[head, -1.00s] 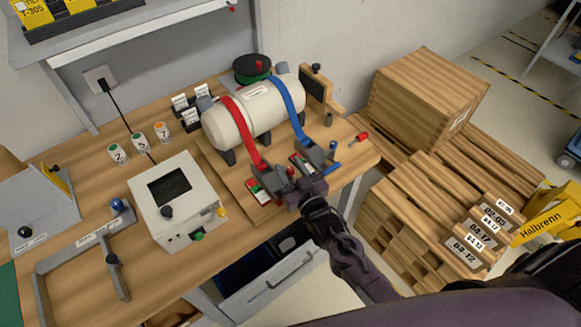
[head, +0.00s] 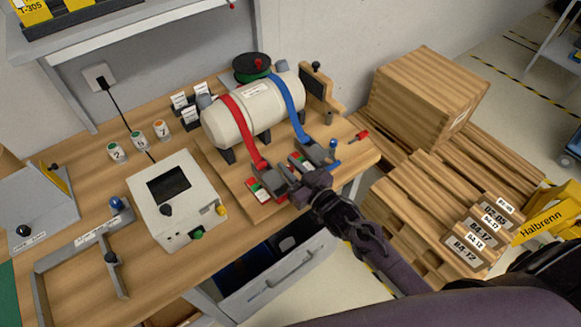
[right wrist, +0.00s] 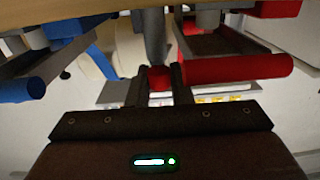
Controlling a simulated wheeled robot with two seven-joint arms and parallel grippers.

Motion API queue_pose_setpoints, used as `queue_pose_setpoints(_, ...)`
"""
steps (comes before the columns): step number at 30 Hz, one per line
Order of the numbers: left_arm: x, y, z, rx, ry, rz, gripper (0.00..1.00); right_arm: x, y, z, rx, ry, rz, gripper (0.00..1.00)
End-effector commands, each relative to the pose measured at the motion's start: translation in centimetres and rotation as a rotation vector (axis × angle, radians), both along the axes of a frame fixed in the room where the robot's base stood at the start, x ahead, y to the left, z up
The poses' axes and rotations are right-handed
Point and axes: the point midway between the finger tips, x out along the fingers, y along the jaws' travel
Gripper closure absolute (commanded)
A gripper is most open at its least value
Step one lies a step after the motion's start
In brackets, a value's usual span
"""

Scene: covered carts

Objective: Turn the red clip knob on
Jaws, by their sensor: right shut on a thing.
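The red strap (head: 240,122) runs over the white tank (head: 228,132) down to the red clip (head: 270,182) at the front of the wooden board. My right gripper (head: 298,187) is at the board's front edge, beside the red clip. In the right wrist view my right gripper (right wrist: 160,80) is shut on a small red knob (right wrist: 160,85), mostly hidden between the fingers. A large red roller-like part (right wrist: 238,70) shows just right of the fingers there. The blue clip (head: 318,153) stands to the right of the red one. My left gripper is not in view.
A white control box (head: 178,205) with a dark screen stands to the left. A small red-tipped part (head: 357,137) lies near the board's right end. An open drawer (head: 280,280) is below the table edge. Wooden crates (head: 425,100) stand at the right.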

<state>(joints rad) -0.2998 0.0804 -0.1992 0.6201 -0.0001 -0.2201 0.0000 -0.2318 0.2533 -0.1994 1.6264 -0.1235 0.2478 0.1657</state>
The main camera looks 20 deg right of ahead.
Motion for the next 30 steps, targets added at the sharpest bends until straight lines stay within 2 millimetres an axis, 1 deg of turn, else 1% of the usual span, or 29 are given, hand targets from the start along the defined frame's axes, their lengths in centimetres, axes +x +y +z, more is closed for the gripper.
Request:
queue_pose_setpoints(8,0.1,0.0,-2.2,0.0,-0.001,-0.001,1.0,0.2,-0.2,-0.4,-0.007,-0.003,0.261,1.0)
queue_pose_setpoints(18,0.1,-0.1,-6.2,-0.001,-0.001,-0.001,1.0,0.2,-0.2,-0.6,-0.006,-0.003,0.54,1.0)
queue_pose_setpoints(24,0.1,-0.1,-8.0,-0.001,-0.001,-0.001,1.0,0.1,-0.1,-0.4,-0.003,-0.002,0.65,1.0)
queue_pose_setpoints(30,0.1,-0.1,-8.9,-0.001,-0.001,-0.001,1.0,0.1,0.0,-0.2,-0.001,0.0,0.711,1.0)
